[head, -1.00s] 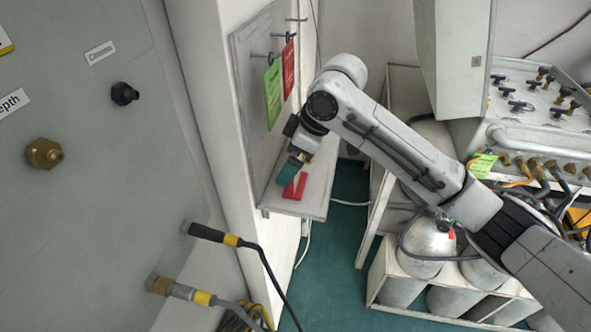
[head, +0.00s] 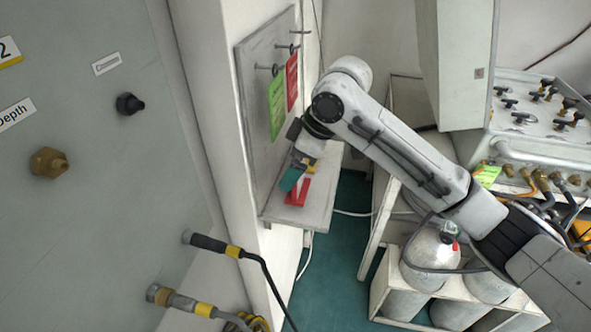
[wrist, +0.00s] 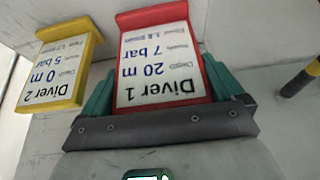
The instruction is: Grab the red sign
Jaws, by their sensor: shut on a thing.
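The red sign (head: 299,192), marked "Diver 1", stands on a small pale shelf (head: 318,205) beside the grey board. In the wrist view the red sign (wrist: 155,62) shows its white face upside down, between the teal fingers of my gripper (wrist: 160,85). My gripper (head: 293,178) is shut on it, with a finger along each side. In the head view a finger and the wrist hide part of the sign. I cannot tell whether it touches the shelf.
A yellow sign (wrist: 58,65), "Diver 2", stands close to the left in the wrist view. Green (head: 276,107) and red (head: 292,80) tags hang on the grey board (head: 255,150) above. A dark bar with a yellow band (wrist: 300,78) is at right in the wrist view.

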